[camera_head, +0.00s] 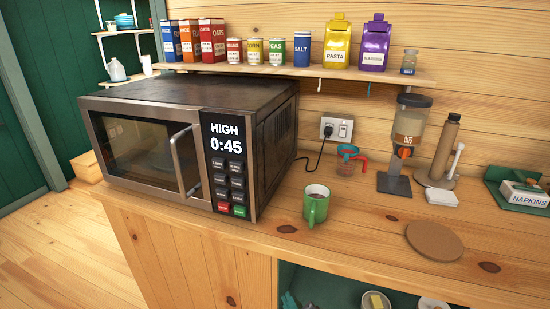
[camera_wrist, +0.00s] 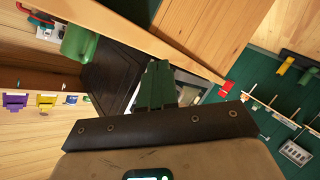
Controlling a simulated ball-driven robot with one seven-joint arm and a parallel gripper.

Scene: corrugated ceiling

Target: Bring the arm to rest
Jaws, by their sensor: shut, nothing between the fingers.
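My gripper (camera_wrist: 157,68) shows in the wrist view, its two dark green fingers together and nothing between them. It points toward the microwave, whose dark side (camera_wrist: 103,72) lies just left of the fingers in that view. No part of my arm shows in the head view. There the microwave (camera_head: 150,92) stands on the wooden counter with its door shut and its display reading HIGH 0:45.
A shelf (camera_head: 300,71) with boxes, cans and bags runs above the counter. A dispenser (camera_head: 402,135), a round wooden board (camera_head: 434,241) and a napkin box (camera_head: 525,194) are at right. An open compartment (camera_head: 330,288) lies below the counter. Floor (camera_head: 60,240) is clear at left.

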